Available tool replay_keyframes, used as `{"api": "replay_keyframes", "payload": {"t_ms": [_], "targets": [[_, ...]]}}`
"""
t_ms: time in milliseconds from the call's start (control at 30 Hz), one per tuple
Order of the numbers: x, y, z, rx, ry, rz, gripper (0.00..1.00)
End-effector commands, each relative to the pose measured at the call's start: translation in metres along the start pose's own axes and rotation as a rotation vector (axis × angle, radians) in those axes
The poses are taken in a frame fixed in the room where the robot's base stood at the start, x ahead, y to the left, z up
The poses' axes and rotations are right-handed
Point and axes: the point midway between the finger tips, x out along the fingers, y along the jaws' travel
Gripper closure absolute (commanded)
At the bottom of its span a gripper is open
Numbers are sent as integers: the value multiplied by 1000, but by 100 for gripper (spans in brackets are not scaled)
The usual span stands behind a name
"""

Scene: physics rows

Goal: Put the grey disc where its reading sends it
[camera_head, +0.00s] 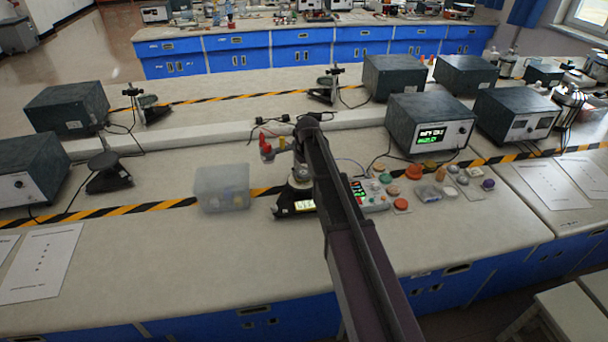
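My arm reaches from the bottom edge to the middle of the bench. Its end, with my gripper (300,174), is over a dark device with a lit yellowish display (304,205). The fingers are too small and too covered to tell whether they are open or hold anything. The display's reading is not legible. Small greyish round pieces (463,180) lie among coloured discs to the right; I cannot tell which, if any, is the grey disc. A second instrument box has a lit green and white readout (430,136), also too small to read surely.
A translucent bin (222,188) with some pieces in it stands left of the device. An orange disc (401,204), a purple piece (488,184) and a keypad panel (370,196) lie to the right. The front bench (190,265) is clear.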

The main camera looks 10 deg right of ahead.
Motion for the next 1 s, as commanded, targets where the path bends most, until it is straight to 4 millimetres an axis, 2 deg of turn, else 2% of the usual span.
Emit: {"api": "replay_keyframes", "payload": {"t_ms": [33,100,133,233,267,667,1000], "targets": [[0,0,0,0,0,0,42],[0,0,0,0,0,0,62],[0,0,0,0,0,0,69],[0,0,0,0,0,0,69],[0,0,0,0,0,0,76],[-4,0,0,1,0,0,76],[-25,1,-3,1,0,0,76]]}}
